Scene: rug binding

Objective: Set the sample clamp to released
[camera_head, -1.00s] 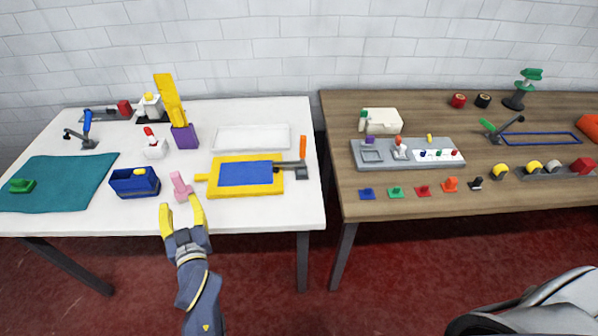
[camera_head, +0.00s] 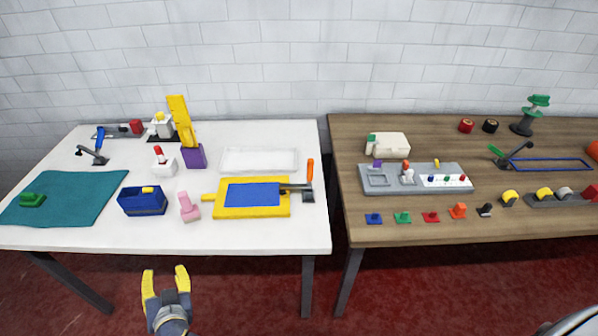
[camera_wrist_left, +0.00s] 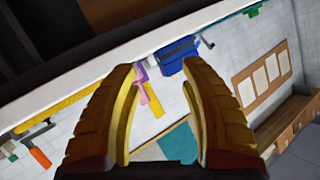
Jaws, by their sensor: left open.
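A dark clamp with an upright orange handle (camera_head: 310,176) stands at the right end of a yellow frame (camera_head: 225,211) holding a blue pad (camera_head: 252,195), on the white table. Its dark arm reaches left over the pad's edge. Another clamp with a blue handle (camera_head: 99,139) stands at the back left of this table, and one with a green handle (camera_head: 497,151) on the brown table. No label shows which is the sample clamp. My left gripper (camera_head: 165,272) is open and empty, in front of the white table's front edge. Its yellow fingers also show apart in the left wrist view (camera_wrist_left: 160,75).
A pink stamp-like piece (camera_head: 189,208) and a blue bin (camera_head: 142,202) stand near the white table's front edge. A teal mat (camera_head: 85,200) lies left. A purple holder (camera_head: 194,157) with yellow pieces stands behind. A gap separates the brown table (camera_head: 380,237).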

